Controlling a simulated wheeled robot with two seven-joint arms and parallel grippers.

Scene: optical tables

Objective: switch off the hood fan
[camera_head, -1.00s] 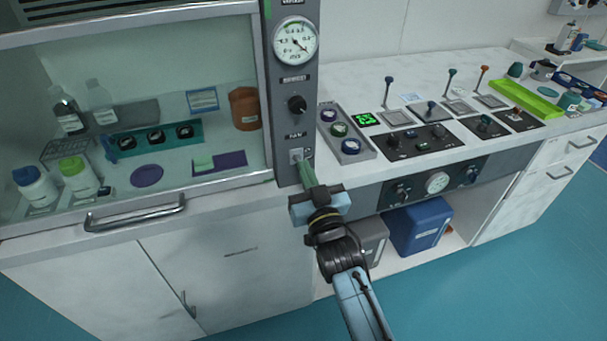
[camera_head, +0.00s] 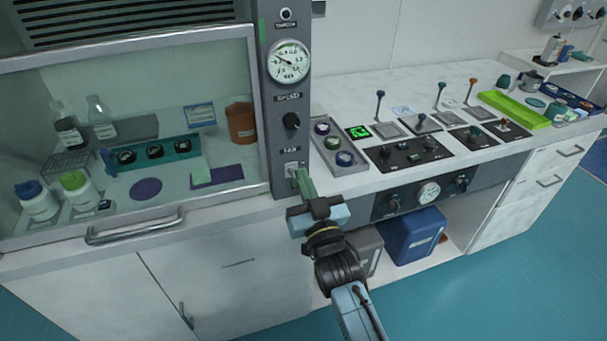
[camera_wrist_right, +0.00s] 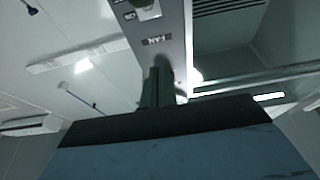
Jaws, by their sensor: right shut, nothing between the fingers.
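The fan switch (camera_head: 291,168) is a small pale plate low on the dark grey hood post (camera_head: 264,110), under a label strip. The fingers (camera_wrist_right: 158,84) also show in the right wrist view, close to the post. I cannot tell whether they touch the switch, or which way it is set. My left gripper is out of view.
A black knob (camera_head: 291,121) and a round gauge (camera_head: 288,62) sit above the switch. The hood interior with bottles (camera_head: 72,190) lies to the left. A tray of round items (camera_head: 339,145) stands close on the right, and a blue bin (camera_head: 411,234) is below the counter.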

